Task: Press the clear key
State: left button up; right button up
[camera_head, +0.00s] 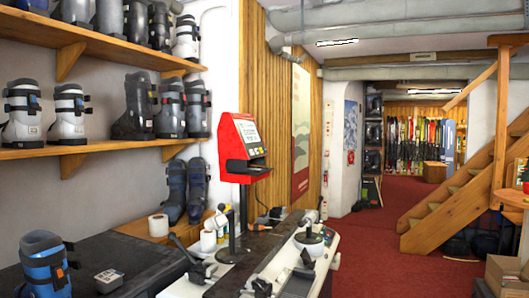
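A red machine (240,145) stands on a dark post (232,225) at the back of the bench, near the middle of the view. Its upper front carries a pale screen or panel (247,131), with small yellow and light marks below that look like keys. I cannot read their labels, so I cannot tell which one is the clear key. A dark slot or tray (246,167) juts from its lower front. Neither of my grippers shows in this view, and nothing visible touches the machine.
The bench (262,250) holds clamp-like dark fittings and tools. A blue ski boot (45,268) and a small grey box (109,280) sit on the black counter at left. Shelves of boots (100,145) line the left wall. Red carpet (375,235) lies open at right.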

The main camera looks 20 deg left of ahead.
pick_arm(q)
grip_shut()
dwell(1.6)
